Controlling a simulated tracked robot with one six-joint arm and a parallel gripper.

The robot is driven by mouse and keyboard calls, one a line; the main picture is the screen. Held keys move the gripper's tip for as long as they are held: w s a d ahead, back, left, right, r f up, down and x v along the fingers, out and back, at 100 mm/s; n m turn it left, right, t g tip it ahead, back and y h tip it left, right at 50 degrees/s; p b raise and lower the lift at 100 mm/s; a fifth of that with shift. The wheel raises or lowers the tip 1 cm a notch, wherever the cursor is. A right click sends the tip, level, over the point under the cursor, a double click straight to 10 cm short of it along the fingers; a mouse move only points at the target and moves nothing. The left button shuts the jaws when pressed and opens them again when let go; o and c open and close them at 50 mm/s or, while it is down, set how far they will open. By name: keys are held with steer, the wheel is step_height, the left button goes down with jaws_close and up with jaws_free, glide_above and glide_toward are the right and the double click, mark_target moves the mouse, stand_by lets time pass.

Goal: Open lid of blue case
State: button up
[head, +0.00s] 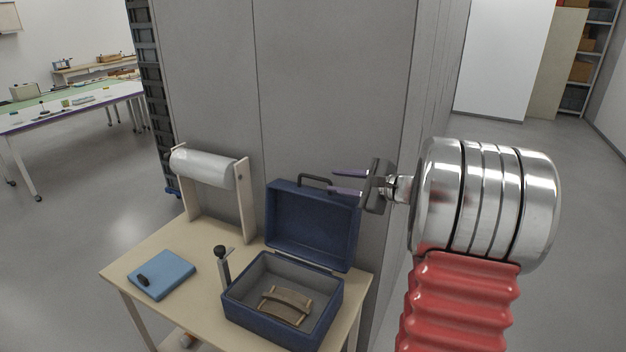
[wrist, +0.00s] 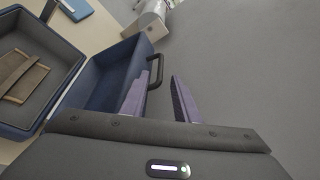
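The blue case (head: 262,322) stands on the wooden table with its lid (head: 312,222) raised, leaning back near the grey wall panel. The lid carries a dark handle (head: 318,181) on its upper edge. The handle also shows in the wrist view (wrist: 158,72), close to my fingertips. My gripper (head: 331,181) is at the right end of the handle, its two purple fingers apart. In the wrist view my gripper (wrist: 160,75) also shows a gap between the fingers. I cannot tell whether a finger touches the handle.
The wooden table (head: 140,255) also bears a white roll on a stand (head: 203,168), a blue pad with a small dark item (head: 162,275), and a black-knobbed upright tool (head: 222,262) beside the case. Grey panels (head: 330,90) rise behind. Open floor lies to the right.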

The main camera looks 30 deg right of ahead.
mark_target(319, 179)
steer(key=x, duration=0.9)
steer(key=shift+w+a+f, duration=0.1)
steer(key=shift+w+f, duration=0.05)
steer(key=shift+w, duration=0.25)
steer(key=shift+c, duration=0.5)
jaws_close()
steer(key=shift+f, duration=0.1)
